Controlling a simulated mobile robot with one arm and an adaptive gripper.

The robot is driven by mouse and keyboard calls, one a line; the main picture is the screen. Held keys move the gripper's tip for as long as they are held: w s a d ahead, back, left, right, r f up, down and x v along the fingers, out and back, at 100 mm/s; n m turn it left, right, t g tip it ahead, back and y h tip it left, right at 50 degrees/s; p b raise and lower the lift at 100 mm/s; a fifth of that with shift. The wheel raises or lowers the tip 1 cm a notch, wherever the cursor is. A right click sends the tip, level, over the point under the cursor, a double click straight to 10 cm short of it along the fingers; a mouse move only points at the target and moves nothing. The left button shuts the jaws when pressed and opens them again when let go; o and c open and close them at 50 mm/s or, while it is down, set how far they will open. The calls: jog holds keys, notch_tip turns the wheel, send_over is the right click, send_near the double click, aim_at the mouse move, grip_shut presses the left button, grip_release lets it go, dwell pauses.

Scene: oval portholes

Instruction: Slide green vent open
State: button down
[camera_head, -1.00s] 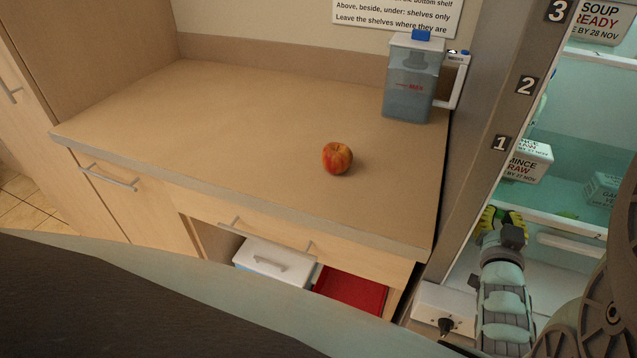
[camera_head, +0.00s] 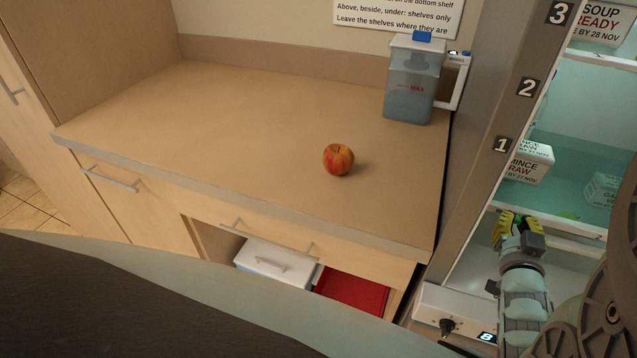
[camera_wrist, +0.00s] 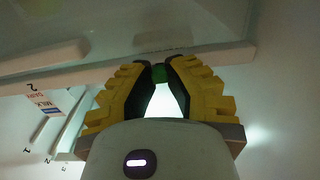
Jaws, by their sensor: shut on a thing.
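My gripper (camera_head: 517,222) is inside the open fridge, near the front edge of a shelf, with its yellow-and-black fingers together. In the wrist view my gripper (camera_wrist: 160,72) has its fingertips closed on a small green piece, the green vent (camera_wrist: 159,74), at the edge of a pale ledge. Only a little of the green vent shows between the tips; the rest is hidden. In the head view the fingers cover it, so I cannot tell how far it has slid.
The fridge holds a mince box (camera_head: 529,163) on a shelf above my gripper. A control box (camera_head: 440,312) with a knob and lit display sits below. On the counter (camera_head: 250,130) are an apple (camera_head: 338,159) and a water jug (camera_head: 412,85). A red tray (camera_head: 352,288) sits below the counter.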

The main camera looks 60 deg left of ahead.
jog(key=shift+d+f, duration=0.1)
jog(key=c, duration=0.9)
grip_release()
jog(key=shift+w, duration=0.1)
jog(key=shift+c, duration=0.2)
jog(key=shift+d, duration=0.1)
jog(key=v, duration=1.2)
